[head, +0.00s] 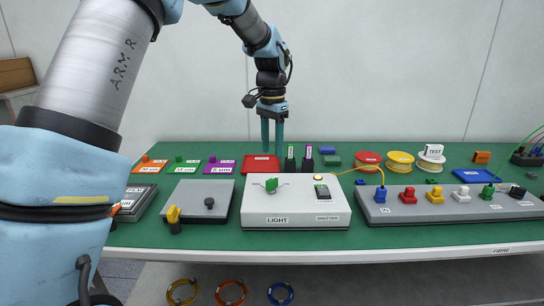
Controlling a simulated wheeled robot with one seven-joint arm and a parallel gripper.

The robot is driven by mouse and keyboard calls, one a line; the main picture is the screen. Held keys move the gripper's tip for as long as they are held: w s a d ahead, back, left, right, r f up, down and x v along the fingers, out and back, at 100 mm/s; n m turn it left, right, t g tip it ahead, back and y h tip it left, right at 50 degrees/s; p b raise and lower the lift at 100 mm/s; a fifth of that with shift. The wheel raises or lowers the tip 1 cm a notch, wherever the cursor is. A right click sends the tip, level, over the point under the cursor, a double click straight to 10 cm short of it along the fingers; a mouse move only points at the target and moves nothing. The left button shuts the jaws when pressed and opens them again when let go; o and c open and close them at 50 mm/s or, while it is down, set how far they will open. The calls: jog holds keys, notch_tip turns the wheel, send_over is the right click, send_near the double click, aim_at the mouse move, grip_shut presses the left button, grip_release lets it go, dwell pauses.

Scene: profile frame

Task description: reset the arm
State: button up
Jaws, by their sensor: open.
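My gripper (272,133) points straight down over the back part of the green table, its two teal fingers apart with nothing between them. It is behind the white light box (296,220) and close to the red tray (247,164), whose back part lies near the fingertips. I cannot tell how high the fingertips are above the table. My arm comes in from the left front, arches over the table and bends down at the wrist.
A grey plate (212,188) with knobs and a long grey panel (410,211) with coloured connectors stand along the front. Coloured rings (231,293) lie below the front edge.

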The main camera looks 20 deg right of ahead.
dwell(0.4)
jog(key=a+f+n, duration=0.2)
jog(key=a+n, duration=0.4)
jog(key=a, duration=1.3)
jog(key=s+a+f+n, duration=0.1)
jog(key=s+a+n, duration=0.2)
jog(key=a, duration=0.6)
jog(key=s+a+f+n+t, duration=0.1)
jog(key=s+a+f+n, duration=0.1)
jog(key=s+a+n, duration=0.2)
jog(key=s+a, duration=0.3)
jog(key=a, duration=0.1)
jog(key=shift+s+a+t, duration=0.3)
jog(key=shift+s+a, duration=0.05)
jog(key=shift+s, duration=0.05)
